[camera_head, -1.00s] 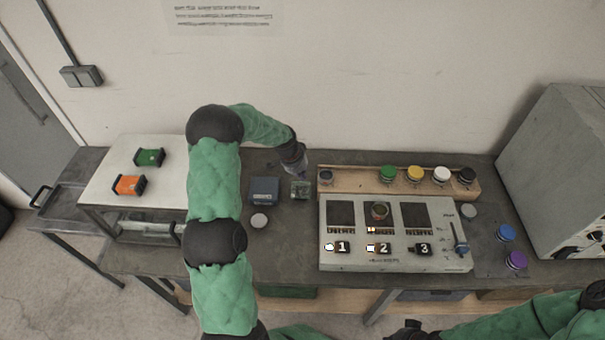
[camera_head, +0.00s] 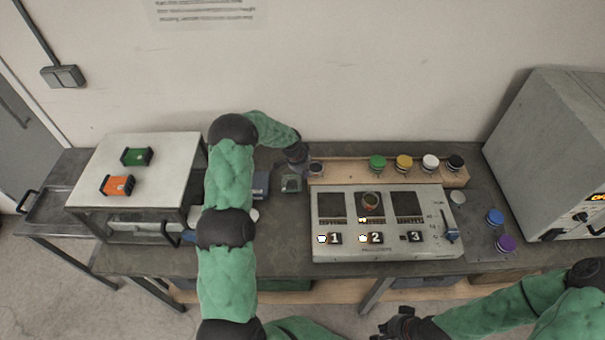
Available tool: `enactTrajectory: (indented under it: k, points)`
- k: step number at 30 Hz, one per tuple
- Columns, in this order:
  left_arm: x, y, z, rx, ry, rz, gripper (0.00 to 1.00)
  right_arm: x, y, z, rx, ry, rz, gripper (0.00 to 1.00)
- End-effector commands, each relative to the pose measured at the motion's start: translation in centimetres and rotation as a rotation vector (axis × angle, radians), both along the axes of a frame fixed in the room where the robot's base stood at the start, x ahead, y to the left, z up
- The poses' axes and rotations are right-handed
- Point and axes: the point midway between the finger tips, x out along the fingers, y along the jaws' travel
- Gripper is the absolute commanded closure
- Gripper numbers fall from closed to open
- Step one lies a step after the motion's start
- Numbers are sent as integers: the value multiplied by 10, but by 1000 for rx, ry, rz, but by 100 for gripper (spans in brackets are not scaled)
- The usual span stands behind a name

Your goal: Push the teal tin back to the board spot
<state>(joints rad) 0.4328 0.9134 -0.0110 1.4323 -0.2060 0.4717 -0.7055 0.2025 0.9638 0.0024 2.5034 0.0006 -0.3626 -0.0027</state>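A small tin with a dark blue-grey lid (camera_head: 316,168) stands at the left end of the wooden board (camera_head: 345,177); it may be the teal tin, but its colour is hard to tell. My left gripper (camera_head: 297,160) is just left of this tin, above the back of the bench. Its fingers are small and dark, so I cannot tell if they are open, or if they touch the tin. My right gripper (camera_head: 393,326) is low at the bottom edge, away from the bench things, partly cut off; its fingers are unclear.
Green (camera_head: 377,162), yellow (camera_head: 404,162), white and black tins line the board. A numbered panel (camera_head: 340,245) with a lever stands in front. Blue (camera_head: 494,216) and purple (camera_head: 505,243) tins are right.

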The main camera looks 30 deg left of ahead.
Motion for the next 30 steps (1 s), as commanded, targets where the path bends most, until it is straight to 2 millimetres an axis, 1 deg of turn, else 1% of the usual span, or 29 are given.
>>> enactTrajectory:
  k: [7,15,18,30]
  points:
    - [2,-1,0,0,0,0,100,0,0,-2,0,0,0,100]
    - [30,-12,-3,0,-1,-2,100,0,0,-23,0,0,0,100]
    - [35,-15,-2,0,0,-1,100,0,0,-26,0,0,0,100]
    - [37,-15,0,0,0,0,100,0,0,-25,0,0,0,100]
